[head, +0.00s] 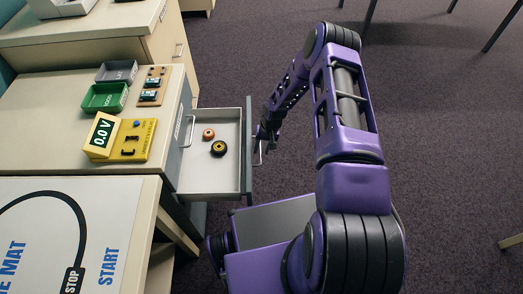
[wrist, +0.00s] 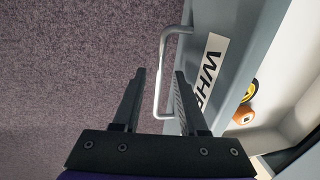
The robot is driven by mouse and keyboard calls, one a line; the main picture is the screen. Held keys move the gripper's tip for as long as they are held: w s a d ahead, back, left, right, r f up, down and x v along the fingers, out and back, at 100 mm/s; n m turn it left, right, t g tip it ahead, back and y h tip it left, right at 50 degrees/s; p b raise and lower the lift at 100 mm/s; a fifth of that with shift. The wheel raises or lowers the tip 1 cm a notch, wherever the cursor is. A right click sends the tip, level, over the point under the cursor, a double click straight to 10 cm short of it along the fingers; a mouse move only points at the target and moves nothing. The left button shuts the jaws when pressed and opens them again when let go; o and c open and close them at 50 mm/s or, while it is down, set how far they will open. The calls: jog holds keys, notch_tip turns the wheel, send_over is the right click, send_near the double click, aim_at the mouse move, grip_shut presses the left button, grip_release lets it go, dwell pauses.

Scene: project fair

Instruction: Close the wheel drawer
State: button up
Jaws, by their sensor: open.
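The wheel drawer (head: 210,176) is pulled out from the right side of the cream cabinet in the head view. An orange wheel (head: 208,133) and a black-and-yellow wheel (head: 218,148) lie inside it. Its grey front, with a label starting "WHE" (wrist: 208,70), fills the right of the wrist view. My gripper (wrist: 160,73) is open and empty at the drawer front. The drawer's pale bar handle (wrist: 162,82) shows between the two fingers in the wrist view; I cannot tell whether they touch it. In the head view, my arm partly hides the gripper beside the handle (head: 257,156).
On the cabinet top stand a yellow meter (head: 130,139), a green tray (head: 104,97), a grey tray (head: 117,71) and a wooden board (head: 152,86). A white mat (head: 75,235) lies on the nearer table. Another cabinet (head: 110,30) stands behind. Carpet (head: 455,140) to the right is clear.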

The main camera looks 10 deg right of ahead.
jog(key=shift+f, duration=0.35)
grip_shut()
dwell(1.2)
